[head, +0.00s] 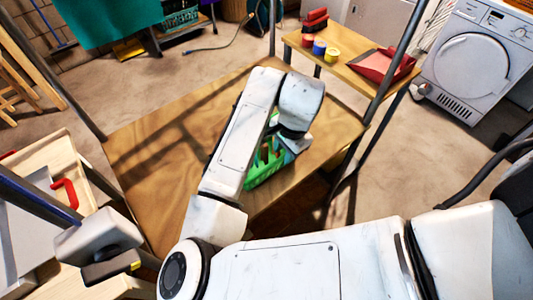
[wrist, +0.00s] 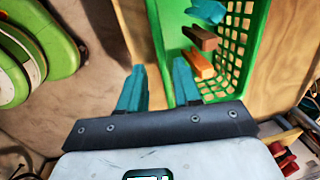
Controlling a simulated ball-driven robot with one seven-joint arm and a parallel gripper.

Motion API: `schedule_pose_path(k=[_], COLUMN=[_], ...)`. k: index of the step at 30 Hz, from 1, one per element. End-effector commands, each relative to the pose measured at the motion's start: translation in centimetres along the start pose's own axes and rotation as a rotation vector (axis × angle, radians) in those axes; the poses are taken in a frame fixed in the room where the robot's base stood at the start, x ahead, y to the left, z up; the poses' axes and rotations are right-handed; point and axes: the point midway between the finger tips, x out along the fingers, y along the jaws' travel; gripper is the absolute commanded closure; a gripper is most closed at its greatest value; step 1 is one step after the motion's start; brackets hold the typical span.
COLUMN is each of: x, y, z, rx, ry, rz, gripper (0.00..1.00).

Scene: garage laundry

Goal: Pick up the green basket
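The green basket (head: 264,172) sits on the wooden table near its front edge, partly hidden by my arm in the head view. In the wrist view the basket (wrist: 247,50) fills the upper right, with a latticed side. It holds a blue item (wrist: 206,11), a brown block (wrist: 200,38) and an orange block (wrist: 198,65). My gripper (wrist: 158,75) is open, its two teal fingers apart. The left finger lies outside the basket's left wall and the right finger overlaps its inside. Whether either finger touches the wall I cannot tell. In the head view my gripper is mostly hidden behind my arm.
The wooden table (head: 150,150) is bare left of the basket. Metal posts rise at its corners. A second table behind holds colored cups (head: 319,47) and a red dustpan (head: 385,65). A washer (head: 480,60) stands at right. A wooden tray unit (head: 45,165) is at left.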

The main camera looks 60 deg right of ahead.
Motion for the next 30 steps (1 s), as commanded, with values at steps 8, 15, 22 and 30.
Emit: schedule_pose_path(k=[8,15,22,30], x=[3.7,5.6,8.7,9.3], y=[0.0,-0.2,-0.4,-0.4], z=[-0.1,-0.1,-0.1,-0.1], rx=[-0.002,-0.002,-0.003,-0.003], ry=[0.001,0.0,0.001,0.002], rz=[0.0,0.0,0.0,-0.001], gripper=[0.67,0.67,0.67,0.67])
